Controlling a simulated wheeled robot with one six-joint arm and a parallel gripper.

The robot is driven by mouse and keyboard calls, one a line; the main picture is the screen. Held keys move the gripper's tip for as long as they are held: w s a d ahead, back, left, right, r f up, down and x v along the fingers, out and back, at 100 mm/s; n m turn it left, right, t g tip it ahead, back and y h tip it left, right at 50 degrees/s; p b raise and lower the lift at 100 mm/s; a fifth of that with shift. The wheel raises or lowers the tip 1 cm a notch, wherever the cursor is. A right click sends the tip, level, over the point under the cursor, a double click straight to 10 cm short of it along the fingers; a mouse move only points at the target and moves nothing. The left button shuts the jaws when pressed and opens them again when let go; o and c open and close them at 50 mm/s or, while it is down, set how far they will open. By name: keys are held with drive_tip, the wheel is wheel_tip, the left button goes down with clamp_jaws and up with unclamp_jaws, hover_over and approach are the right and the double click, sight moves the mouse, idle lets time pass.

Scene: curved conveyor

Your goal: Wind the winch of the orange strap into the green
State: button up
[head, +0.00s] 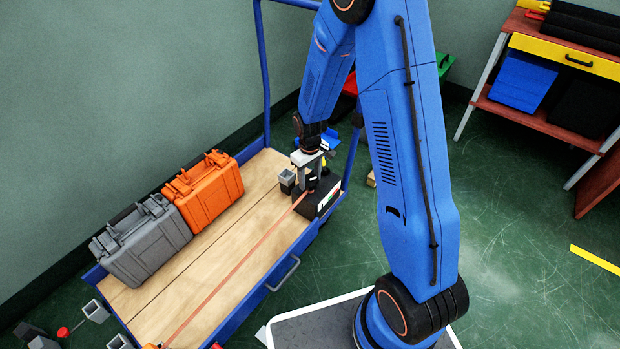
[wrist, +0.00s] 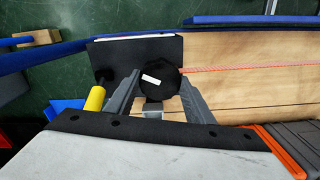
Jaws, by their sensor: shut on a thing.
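The orange strap (head: 235,268) runs straight along the cart's wooden deck to the black winch box (head: 316,207) at the cart's far right corner. A small red, white and green scale shows on the box's side, too small for me to read a pointer. The strap also shows in the wrist view (wrist: 245,70), reaching the winch. There my gripper (wrist: 158,95) is shut on a round black winch knob (wrist: 160,76) with a white mark. In the head view, my gripper (head: 313,178) points down at the winch and partly hides it. A yellow grip (wrist: 95,99) lies left of the fingers.
An orange case (head: 208,192) and a grey case (head: 145,243) stand on the cart deck (head: 225,245) along its left side. The cart has blue rails. A workbench (head: 555,100) with bins stands at upper right. The green floor right of my arm is mostly clear.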

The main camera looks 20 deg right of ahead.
sight(310, 180)
drive_tip(key=shift+m, duration=0.3)
idle(0.4)
drive_tip(key=o, duration=1.1)
drive_tip(key=shift+c, duration=0.2)
drive_tip(key=shift+r, duration=0.1)
wheel_tip(310, 180, up, 17)
drive_tip(key=shift+r, duration=0.2)
drive_tip(key=shift+d, duration=0.1)
